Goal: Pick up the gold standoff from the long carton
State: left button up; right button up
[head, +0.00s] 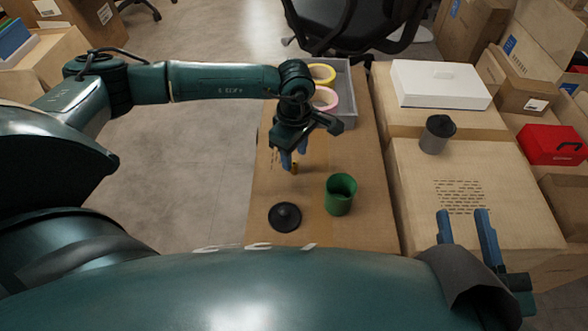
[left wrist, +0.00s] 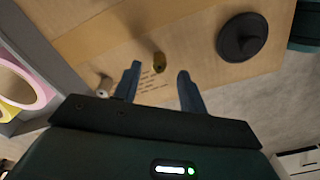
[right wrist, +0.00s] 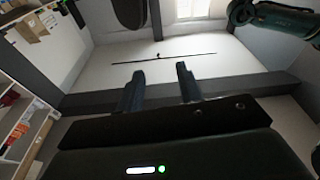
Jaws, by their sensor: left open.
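The gold standoff (head: 296,168) stands on the long carton (head: 326,233), just beside my left fingertips in the head view. In the left wrist view the gold standoff (left wrist: 159,62) appears between the two fingertips and a little beyond them. My left gripper (head: 288,160) is open and points down over the carton, with nothing between its fingers; the wrist view also shows this gripper (left wrist: 158,76). My right gripper (head: 464,212) is open and empty above the right-hand carton; it also shows in the right wrist view (right wrist: 157,72).
A green cup (head: 341,194) and a black knobbed disc (head: 285,217) stand nearer on the long carton. A grey tray (head: 345,107) holds yellow and pink rings behind. A small pale cylinder (left wrist: 104,86) lies beside the left finger. A dark canister (head: 436,138) and white box (head: 440,84) are right.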

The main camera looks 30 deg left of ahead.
aim_at(294, 168)
pick_arm(q)
notch_tip(294, 168, down, 3)
jog(key=shift+r+b, duration=0.1)
jog(key=shift+b, duration=0.2)
grip_shut()
